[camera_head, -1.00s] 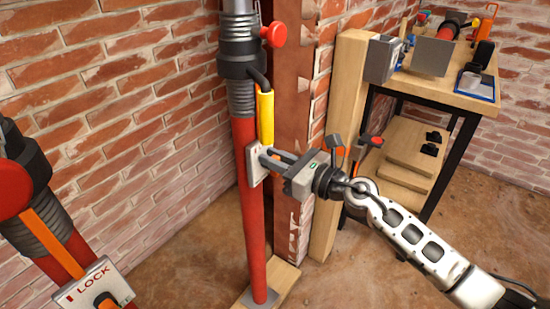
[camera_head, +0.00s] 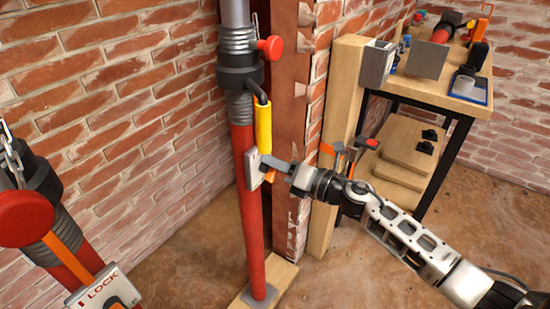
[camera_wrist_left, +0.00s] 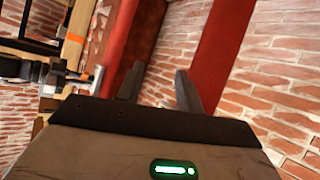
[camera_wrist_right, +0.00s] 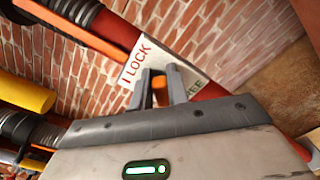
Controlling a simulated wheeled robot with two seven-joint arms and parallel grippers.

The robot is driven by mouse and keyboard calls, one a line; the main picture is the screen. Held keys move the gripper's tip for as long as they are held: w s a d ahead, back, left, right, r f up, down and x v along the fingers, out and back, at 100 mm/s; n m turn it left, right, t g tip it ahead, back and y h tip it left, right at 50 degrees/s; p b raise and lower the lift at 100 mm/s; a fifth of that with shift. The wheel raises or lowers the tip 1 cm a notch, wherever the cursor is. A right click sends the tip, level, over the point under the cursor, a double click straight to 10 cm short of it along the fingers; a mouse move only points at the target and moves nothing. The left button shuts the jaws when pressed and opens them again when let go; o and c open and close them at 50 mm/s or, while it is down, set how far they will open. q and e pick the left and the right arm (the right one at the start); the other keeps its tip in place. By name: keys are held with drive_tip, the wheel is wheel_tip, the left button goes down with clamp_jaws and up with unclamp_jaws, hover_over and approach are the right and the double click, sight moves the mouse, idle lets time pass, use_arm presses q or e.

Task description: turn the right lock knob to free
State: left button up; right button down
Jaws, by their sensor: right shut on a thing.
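The right red prop (camera_head: 248,205) stands upright with a pale lock plate (camera_head: 252,170) on it. In the right wrist view the plate (camera_wrist_right: 140,52) reads "I LOCK", with "FREE" partly hidden by a finger. My right gripper (camera_head: 270,167) is at the plate, shut on the orange lock knob (camera_head: 271,177). The knob (camera_wrist_right: 160,84) shows between the fingers (camera_wrist_right: 160,80) in the right wrist view; its exact pointing is hidden. My left gripper (camera_wrist_left: 158,85) shows only in its own wrist view, fingers apart and empty, with a red post (camera_wrist_left: 219,45) beyond.
A yellow handle (camera_head: 263,125) and red knob (camera_head: 270,47) sit above the plate. A second prop with its own LOCK plate (camera_head: 92,291) is at left. A timber post (camera_head: 340,140) and workbench (camera_head: 455,100) stand right. Open floor (camera_head: 380,275) lies in front.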

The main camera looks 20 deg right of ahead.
drive_tip(key=m, duration=0.2)
drive_tip(key=m+p, duration=0.1)
drive_tip(key=shift+w+d+f+m, duration=0.1)
drive_tip(key=shift+d+f+m, duration=0.1)
drive_tip(key=shift+m, duration=0.2)
drive_tip(key=shift+f+m+p, duration=0.1)
drive_tip(key=shift+m+p, duration=0.45)
drive_tip(key=shift+m, duration=0.35)
drive_tip(key=shift+w+f+m+p, duration=0.15)
drive_tip(key=shift+m+p, duration=0.25)
drive_tip(key=shift+m, duration=0.7)
use_arm(q)
drive_tip(key=shift+s+a+r, duration=0.1)
drive_tip(key=shift+r, duration=0.65)
use_arm(e)
drive_tip(key=shift+d+f+m, duration=0.1)
drive_tip(key=shift+f+m, duration=0.15)
drive_tip(key=shift+m, duration=0.55)
drive_tip(key=c, duration=1.4)
unclamp_jaws()
drive_tip(key=shift+o, duration=0.2)
use_arm(q)
drive_tip(key=shift+g+p, duration=0.3)
use_arm(e)
drive_tip(key=shift+s, duration=0.2)
